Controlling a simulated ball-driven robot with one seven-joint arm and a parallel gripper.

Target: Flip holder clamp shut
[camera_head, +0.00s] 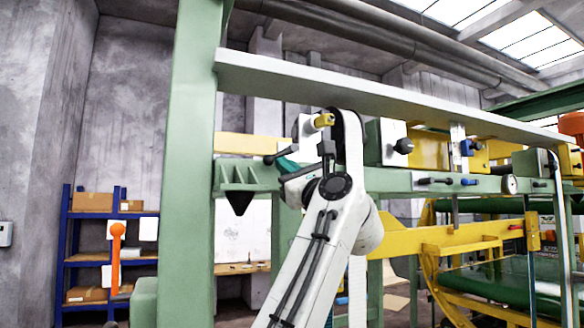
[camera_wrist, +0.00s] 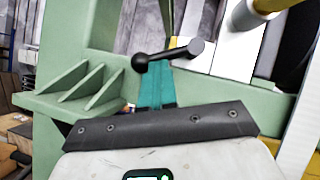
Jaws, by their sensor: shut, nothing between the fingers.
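The holder shows in the head view as a white block (camera_head: 306,130) with a yellow cylindrical piece (camera_head: 324,120) on its face, mounted on the green frame. In the wrist view the white block (camera_wrist: 238,45) is at upper right. A black clamp lever (camera_wrist: 165,55) with a ball end and a thick cylindrical end crosses in front of my gripper; its ball end also shows in the head view (camera_head: 269,160). My gripper (camera_wrist: 155,70) has teal fingers that are shut and empty, their tips close by the lever. I cannot tell whether they touch it. In the head view my arm partly hides this area.
A green bracket with ribs (camera_wrist: 85,85) sits left of my gripper. A long pale beam (camera_head: 400,95) runs above the holder, and a green post (camera_head: 188,170) stands left. More blocks with black knobs (camera_head: 403,146) are to the right. Blue shelves (camera_head: 68,235) stand behind at left.

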